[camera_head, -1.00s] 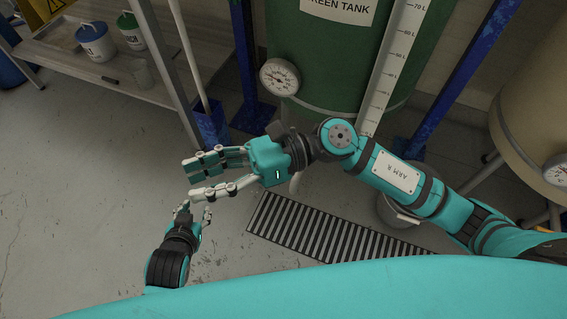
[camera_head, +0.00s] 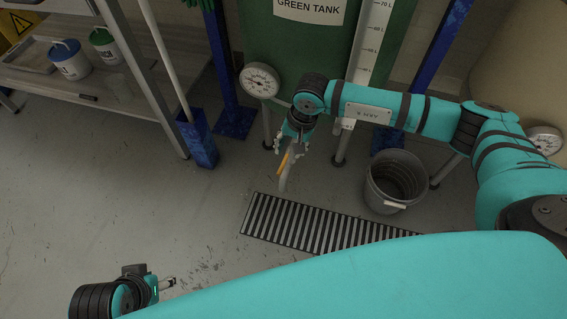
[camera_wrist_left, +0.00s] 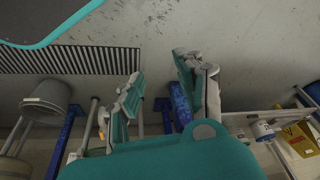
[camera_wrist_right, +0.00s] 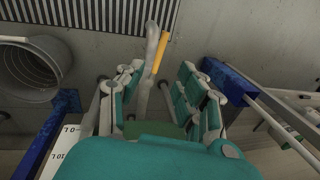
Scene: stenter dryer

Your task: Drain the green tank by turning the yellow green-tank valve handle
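The green tank (camera_head: 270,40) stands at the back, with a gauge (camera_head: 260,80) on its lower front. The yellow valve handle (camera_head: 284,162) shows beside a grey drain pipe (camera_head: 288,180) under the tank. My right gripper (camera_head: 292,145) is right at the handle in the head view. In the right wrist view the yellow handle (camera_wrist_right: 160,52) and pipe lie between and beyond the spread fingers of my right gripper (camera_wrist_right: 160,88); I see no grip on it. My left gripper (camera_head: 168,284) is low at the left, away from the tank; its fingers (camera_wrist_left: 158,85) are apart and empty.
A floor grate (camera_head: 315,224) lies below the pipe. A grey bucket (camera_head: 385,205) stands at the right of the pipe. Blue posts (camera_head: 200,140) flank the tank. A shelf with a blue-lidded bucket (camera_head: 70,62) is at the left. The floor at left is clear.

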